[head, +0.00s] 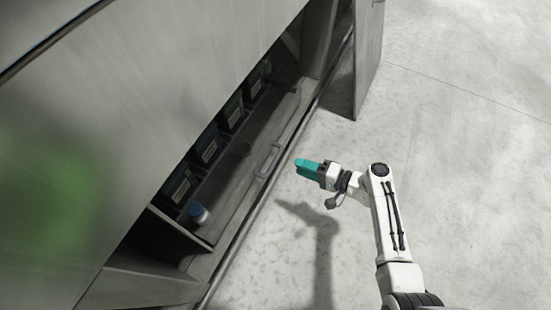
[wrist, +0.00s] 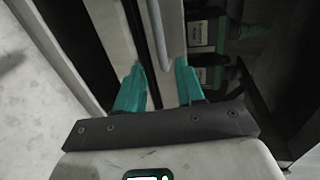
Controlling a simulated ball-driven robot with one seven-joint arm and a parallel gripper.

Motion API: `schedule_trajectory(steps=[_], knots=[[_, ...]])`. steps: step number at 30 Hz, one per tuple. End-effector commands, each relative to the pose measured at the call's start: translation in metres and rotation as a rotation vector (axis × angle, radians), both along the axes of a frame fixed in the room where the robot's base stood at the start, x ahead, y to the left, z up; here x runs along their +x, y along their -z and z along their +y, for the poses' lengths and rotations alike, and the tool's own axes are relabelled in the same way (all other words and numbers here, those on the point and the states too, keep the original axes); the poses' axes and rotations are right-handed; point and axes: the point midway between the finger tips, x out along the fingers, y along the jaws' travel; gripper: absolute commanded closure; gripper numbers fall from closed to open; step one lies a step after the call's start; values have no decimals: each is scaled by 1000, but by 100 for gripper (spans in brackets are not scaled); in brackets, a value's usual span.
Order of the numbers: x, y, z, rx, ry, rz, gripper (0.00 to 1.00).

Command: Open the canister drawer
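The canister drawer (head: 232,183) is a long grey tray low inside the machine's opening in the head view. A pale bar handle (head: 268,162) stands on its front edge. Several dark canisters with pale labels, one of them here (head: 207,150), stand in a row behind it. My gripper (head: 299,166) has teal fingers and is just right of the handle, apart from it in the head view. In the wrist view my gripper (wrist: 158,84) is open and empty, and the handle (wrist: 158,35) lies ahead, lined up between the fingertips.
A grey panel (head: 368,60) juts out at the far end of the opening. The large machine body (head: 130,110) overhangs on the left. The pale floor (head: 470,150) on the right is clear.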

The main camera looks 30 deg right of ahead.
Motion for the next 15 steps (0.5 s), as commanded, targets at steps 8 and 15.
schedule_trajectory(steps=[8,15], knots=[[39,12,29,-2,-6,-2,62],[67,19,50,-2,-6,0,62]])
